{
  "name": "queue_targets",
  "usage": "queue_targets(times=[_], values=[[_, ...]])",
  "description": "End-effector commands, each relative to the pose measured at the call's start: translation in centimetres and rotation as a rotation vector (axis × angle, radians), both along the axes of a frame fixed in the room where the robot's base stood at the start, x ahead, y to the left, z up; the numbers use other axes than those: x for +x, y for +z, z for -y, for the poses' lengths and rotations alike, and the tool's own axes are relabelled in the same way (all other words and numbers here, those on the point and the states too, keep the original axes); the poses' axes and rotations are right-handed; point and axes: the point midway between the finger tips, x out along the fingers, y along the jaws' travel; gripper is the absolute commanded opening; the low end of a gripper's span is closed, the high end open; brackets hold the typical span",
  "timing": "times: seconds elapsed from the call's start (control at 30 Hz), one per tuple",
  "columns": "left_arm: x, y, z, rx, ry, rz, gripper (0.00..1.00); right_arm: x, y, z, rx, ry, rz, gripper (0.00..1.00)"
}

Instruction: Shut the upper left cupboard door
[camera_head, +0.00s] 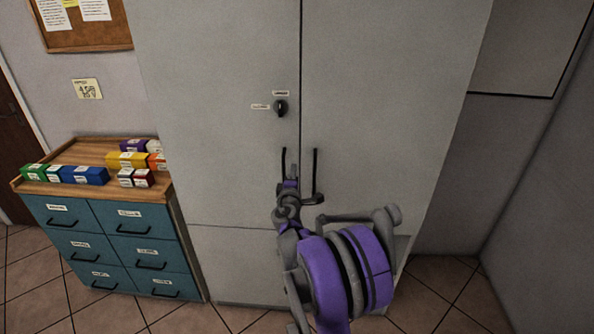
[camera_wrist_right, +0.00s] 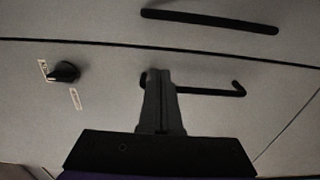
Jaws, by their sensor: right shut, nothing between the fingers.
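The upper left cupboard door (camera_head: 215,130) is a plain light grey panel. It looks flush with the upper right door (camera_head: 385,110), with only a thin dark seam between them. It carries a dark knob (camera_head: 281,108) with small labels and a black bar handle (camera_head: 284,163) near the seam. My right gripper (camera_head: 291,178) is shut and empty at the lower part of that handle. In the right wrist view its fingers (camera_wrist_right: 160,80) cover part of the left door's handle (camera_wrist_right: 210,92); whether they touch is unclear. My left gripper is not in view.
The upper right door's black handle (camera_head: 315,175) is close to the right of my gripper. A teal drawer unit (camera_head: 110,245) with a wooden top and several coloured boxes stands left of the cupboard. My right arm hides part of the lower doors. Tiled floor shows at lower right.

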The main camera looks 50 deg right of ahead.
Motion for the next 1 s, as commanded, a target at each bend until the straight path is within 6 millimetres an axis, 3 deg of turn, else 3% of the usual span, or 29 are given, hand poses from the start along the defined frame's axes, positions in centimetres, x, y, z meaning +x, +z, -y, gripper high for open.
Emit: queue_targets(times=[0.07, 0.3, 0.5, 0.87, 1.0], values=[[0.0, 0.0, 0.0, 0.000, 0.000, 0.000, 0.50, 0.2, 0.0, -1.1, 0.000, 0.002, 0.000, 0.00], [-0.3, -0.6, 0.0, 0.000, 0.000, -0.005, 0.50, -5.6, 0.0, 1.5, -0.002, -0.005, -0.002, 0.00], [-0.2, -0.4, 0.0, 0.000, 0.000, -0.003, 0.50, -8.3, 0.1, 2.6, -0.001, -0.003, 0.000, 0.00], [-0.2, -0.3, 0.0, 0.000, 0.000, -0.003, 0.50, -9.2, 0.0, 3.0, -0.001, 0.000, -0.001, 0.00], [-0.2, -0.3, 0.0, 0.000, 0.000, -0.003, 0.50, -8.9, 0.6, 1.7, 0.026, 0.000, 0.032, 0.00]])
